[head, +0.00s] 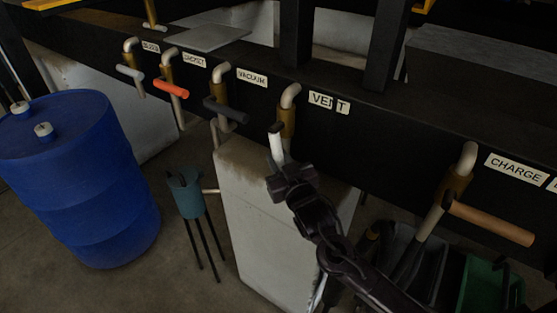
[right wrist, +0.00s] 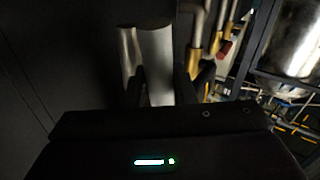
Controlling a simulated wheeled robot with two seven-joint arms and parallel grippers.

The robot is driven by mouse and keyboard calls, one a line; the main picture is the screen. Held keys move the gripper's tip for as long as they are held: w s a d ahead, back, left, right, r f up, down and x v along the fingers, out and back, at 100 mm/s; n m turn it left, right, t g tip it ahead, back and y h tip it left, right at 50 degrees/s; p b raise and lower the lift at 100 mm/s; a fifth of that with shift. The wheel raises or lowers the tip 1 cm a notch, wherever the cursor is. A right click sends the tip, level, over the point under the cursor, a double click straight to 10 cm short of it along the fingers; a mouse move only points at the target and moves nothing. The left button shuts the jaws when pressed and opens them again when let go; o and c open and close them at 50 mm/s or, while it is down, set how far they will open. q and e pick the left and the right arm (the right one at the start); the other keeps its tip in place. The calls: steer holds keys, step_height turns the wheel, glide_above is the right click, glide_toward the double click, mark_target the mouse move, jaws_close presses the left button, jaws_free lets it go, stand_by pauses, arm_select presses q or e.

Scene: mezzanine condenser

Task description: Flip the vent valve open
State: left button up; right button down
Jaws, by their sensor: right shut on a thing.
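The vent valve (head: 287,117) has a brass body under a pale bent pipe, right beside the VENT label (head: 328,103). Its white handle (head: 276,143) hangs downward and slightly left from the body. My right gripper (head: 284,168) is at the lower end of this handle and shut on it. In the right wrist view the pale handle (right wrist: 157,65) stands between the two dark fingers, which hide its lower part. My left gripper is not in view.
Other valves line the dark beam: a dark-handled one (head: 226,110) under VACUUM, an orange-handled one (head: 171,89), and a tan-handled one (head: 492,223) by CHARGE. A blue drum (head: 75,185) stands left. A pale block (head: 262,220) sits below the valve.

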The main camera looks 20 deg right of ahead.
steer(key=shift+a+f+b, duration=0.1)
steer(key=shift+f+b, duration=0.05)
steer(key=shift+b, duration=0.15)
steer(key=b, duration=0.1)
steer(key=w+m+t+b, duration=0.1)
steer(key=b, duration=0.1)
steer(key=shift+a+f+t, duration=0.25)
steer(key=shift+a+t, duration=0.05)
steer(key=shift+a, duration=0.05)
steer(key=shift+w+a+r+b, duration=0.1)
steer(key=shift+w+r+b, duration=0.05)
steer(key=shift+b, duration=0.2)
steer(key=shift+r, duration=0.2)
steer(key=c, duration=1.2)
jaws_free()
steer(key=shift+w+a, duration=0.1)
